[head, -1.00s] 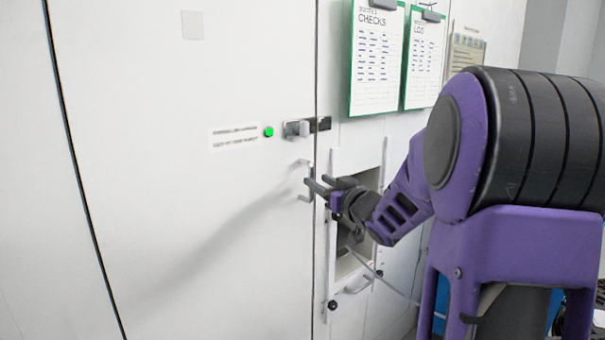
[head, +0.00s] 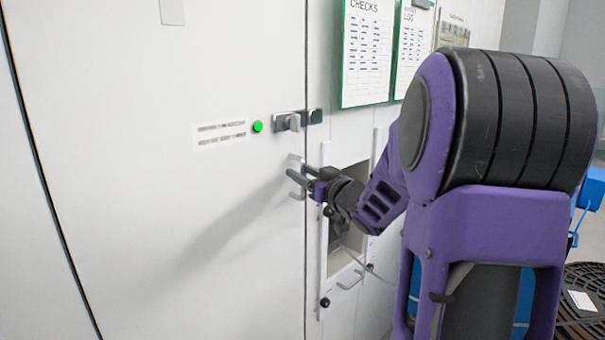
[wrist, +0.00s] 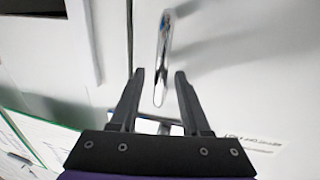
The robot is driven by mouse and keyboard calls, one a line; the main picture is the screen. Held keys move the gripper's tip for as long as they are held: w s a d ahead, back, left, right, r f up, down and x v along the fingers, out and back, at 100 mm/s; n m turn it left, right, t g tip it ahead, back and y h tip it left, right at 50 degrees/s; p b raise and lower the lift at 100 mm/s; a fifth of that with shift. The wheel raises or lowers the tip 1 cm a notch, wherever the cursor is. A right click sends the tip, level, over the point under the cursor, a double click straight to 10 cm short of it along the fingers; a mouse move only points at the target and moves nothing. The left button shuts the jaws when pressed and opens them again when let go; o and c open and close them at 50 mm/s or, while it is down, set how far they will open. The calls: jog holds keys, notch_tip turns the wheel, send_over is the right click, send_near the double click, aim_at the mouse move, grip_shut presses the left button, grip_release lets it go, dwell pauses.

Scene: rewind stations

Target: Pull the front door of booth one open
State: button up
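The white front door (head: 130,200) fills the left of the head view and looks shut, its right edge flush along the seam. Its metal bar handle (wrist: 163,58) is upright near that edge. My gripper (head: 292,172) is at the handle in the head view, fingers pointing left across it. In the wrist view my gripper (wrist: 159,73) is open, with one finger on each side of the handle and gaps showing beside the bar. Whether a finger touches it cannot be told. A metal latch (head: 293,121) sits above the handle, beside a lit green button (head: 257,127).
Right of the seam is a framed wall recess (head: 345,258) with a small pull handle (head: 352,281) below. Green-edged sheets (head: 368,50) hang above. A dark round slotted thing (head: 580,325) and blue equipment (head: 590,188) are at the right.

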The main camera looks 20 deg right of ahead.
grip_shut()
dwell(1.3)
